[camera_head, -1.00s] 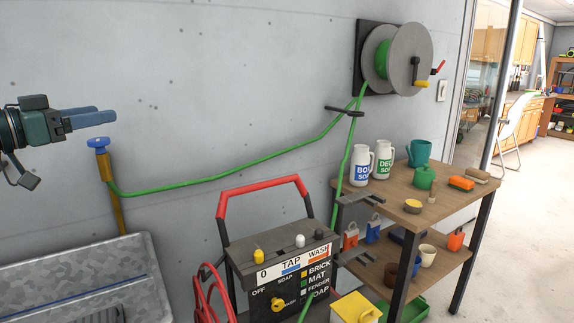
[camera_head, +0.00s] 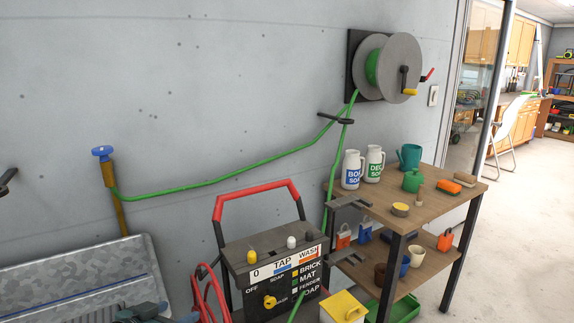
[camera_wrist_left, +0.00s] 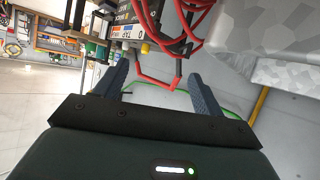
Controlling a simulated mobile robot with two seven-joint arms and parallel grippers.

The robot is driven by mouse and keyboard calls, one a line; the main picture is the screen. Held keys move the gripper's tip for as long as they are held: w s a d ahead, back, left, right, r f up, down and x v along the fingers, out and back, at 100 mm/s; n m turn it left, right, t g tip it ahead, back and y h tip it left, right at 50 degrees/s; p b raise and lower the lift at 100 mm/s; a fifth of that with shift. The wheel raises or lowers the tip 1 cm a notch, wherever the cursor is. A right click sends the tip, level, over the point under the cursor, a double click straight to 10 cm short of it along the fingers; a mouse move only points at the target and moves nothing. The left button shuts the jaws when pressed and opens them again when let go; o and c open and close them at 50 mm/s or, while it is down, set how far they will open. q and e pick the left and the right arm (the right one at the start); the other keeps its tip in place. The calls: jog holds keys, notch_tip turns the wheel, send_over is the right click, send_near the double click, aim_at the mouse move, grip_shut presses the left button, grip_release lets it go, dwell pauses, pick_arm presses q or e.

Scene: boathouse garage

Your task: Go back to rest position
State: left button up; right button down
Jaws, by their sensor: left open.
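My left gripper (camera_head: 160,314) shows only in part at the bottom edge of the head view, in front of the grey metal sink or trough. In the left wrist view its two blue-grey fingers (camera_wrist_left: 160,85) stand wide apart with nothing between them. The red handle of the washer cart shows beyond the fingers, apart from them as far as I can tell. My right gripper is in neither view.
The washer cart (camera_head: 275,262) with its red handle (camera_head: 256,199) stands right of the metal trough (camera_head: 90,270). A blue-topped tap (camera_head: 102,152) feeds a green hose (camera_head: 215,176) to the wall reel (camera_head: 388,68). A wooden shelf table (camera_head: 440,190) holds bottles. Floor at right is clear.

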pick_arm(q)
jog(key=s+d+f+p, duration=0.1)
jog(key=s+d+f, duration=0.3)
jog(key=s+f, duration=0.3)
jog(key=s, duration=0.2)
jog(key=shift+s+d+g+y, duration=0.25)
jog(key=shift+s+g+y, duration=0.1)
jog(key=shift+g+y, duration=0.05)
jog(key=shift+y, duration=0.3)
jog(key=s+d+f, duration=0.1)
jog(key=s, duration=0.3)
jog(key=s+d+f+p, duration=0.1)
jog(key=s+d, duration=0.1)
jog(key=s, duration=0.3)
jog(key=s+d+f, duration=0.1)
jog(key=s+d, duration=0.1)
jog(key=s, duration=0.3)
jog(key=shift+s+d+f+p, duration=0.15)
jog(key=shift+d+p, duration=0.05)
jog(key=shift+p, duration=0.2)
